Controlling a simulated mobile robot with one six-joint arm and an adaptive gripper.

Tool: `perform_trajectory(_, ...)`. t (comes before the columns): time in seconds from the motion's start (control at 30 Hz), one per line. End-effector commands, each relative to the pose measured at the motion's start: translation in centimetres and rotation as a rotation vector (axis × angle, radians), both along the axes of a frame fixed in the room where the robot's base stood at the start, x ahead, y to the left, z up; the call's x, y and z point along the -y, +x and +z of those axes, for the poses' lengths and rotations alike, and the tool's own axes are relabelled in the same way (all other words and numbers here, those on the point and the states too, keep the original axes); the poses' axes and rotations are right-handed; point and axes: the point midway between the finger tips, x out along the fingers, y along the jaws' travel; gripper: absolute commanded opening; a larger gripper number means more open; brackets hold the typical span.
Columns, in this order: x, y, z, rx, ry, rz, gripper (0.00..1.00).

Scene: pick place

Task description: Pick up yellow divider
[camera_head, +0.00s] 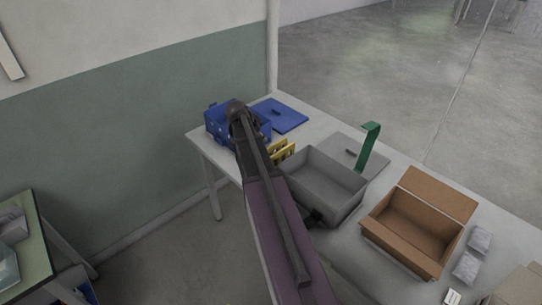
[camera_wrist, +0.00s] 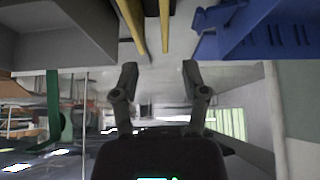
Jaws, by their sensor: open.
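The yellow divider (camera_head: 283,151) stands on the table between the blue bin and the grey bin, partly hidden behind my arm in the head view. In the wrist view two yellow strips of it (camera_wrist: 134,22) show at the top middle, just beyond the fingertips. My gripper (camera_wrist: 159,78) is open and empty, its two fingers apart and roughly in line with the yellow strips. A gap shows between the fingertips and the divider. In the head view my arm covers the fingers.
The blue bin (camera_head: 216,124) is at the table's far left, with a blue lid (camera_head: 281,115) behind it. The grey bin (camera_head: 333,197) is right of the divider, near a green bracket (camera_head: 368,146). A cardboard box (camera_head: 401,249) stands further right. Room around the divider is narrow.

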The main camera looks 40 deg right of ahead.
Motion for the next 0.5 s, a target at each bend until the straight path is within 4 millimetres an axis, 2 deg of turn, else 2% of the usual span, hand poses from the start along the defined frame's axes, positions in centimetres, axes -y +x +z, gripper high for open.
perform_trajectory(0.27,0.5,0.1,-1.0,-0.001,0.001,0.001,0.57)
perform_trajectory(0.5,1.6,0.2,-2.9,-0.001,0.001,0.001,0.57)
